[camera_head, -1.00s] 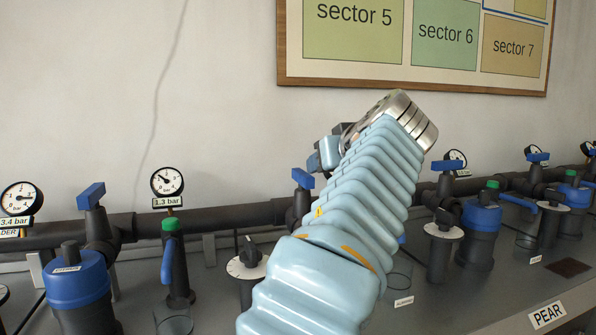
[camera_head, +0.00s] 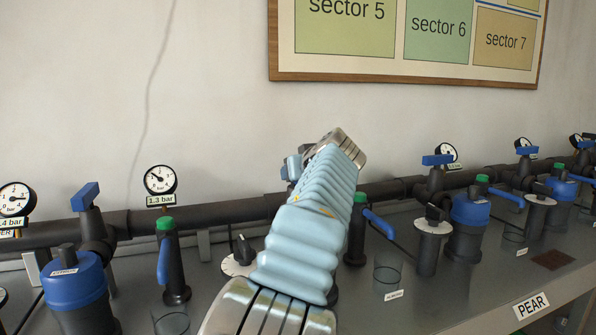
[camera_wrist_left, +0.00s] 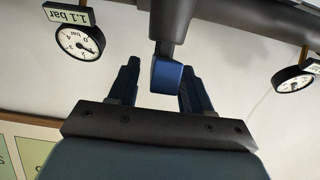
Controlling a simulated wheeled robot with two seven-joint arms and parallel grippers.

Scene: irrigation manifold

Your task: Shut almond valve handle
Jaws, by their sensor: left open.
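In the wrist view, a blue valve handle (camera_wrist_left: 167,76) on a black stem sits between the two dark fingers of my left gripper (camera_wrist_left: 159,72). The fingers are open, with a gap visible on both sides of the handle. In the head view, my left arm reaches over the station with the small almond label (camera_head: 394,295) and hides its pipe valve handle and most of my gripper. I cannot tell the handle's exact turn from the wrist view. My right gripper is not in view.
A green-capped post with a blue lever (camera_head: 378,223) stands right of my arm. A 1.1 bar gauge (camera_wrist_left: 79,42) is near the handle. A clear cup (camera_head: 388,270) stands on the bench behind the label. The dark pipe (camera_head: 235,211) runs along the wall.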

